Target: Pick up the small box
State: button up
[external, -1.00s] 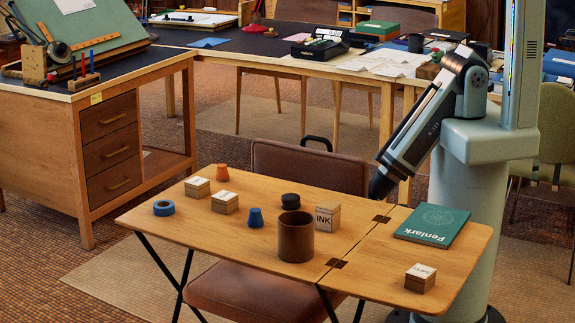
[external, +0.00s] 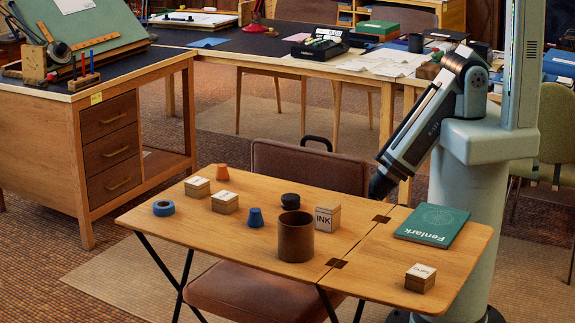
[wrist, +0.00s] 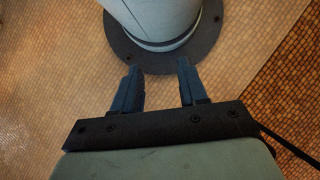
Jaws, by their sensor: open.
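Several small wooden boxes with white labelled tops are on the folding table (external: 180,228). One box (external: 420,278) sits alone on the right leaf. Another box (external: 197,187) and a similar box (external: 225,202) are at the left. A taller box marked INK (external: 328,216) stands near the middle, partly hidden by the brown cup. I cannot tell which one the task means. My gripper (external: 380,188) hangs beyond the table's back edge, apart from all the boxes. In the wrist view my gripper (wrist: 159,66) is open, with nothing between its fingers.
The brown cup (external: 296,238), black round piece (external: 290,201), blue piece (external: 256,217), orange piece (external: 222,173) and blue ring (external: 164,208) stand on the table. A green book (external: 432,224) lies behind the lone right box. A chair (external: 310,165) stands behind the table.

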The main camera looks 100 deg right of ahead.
jog(key=shift+o, duration=0.3)
jog(key=o, duration=0.7)
jog(key=shift+w, duration=0.1)
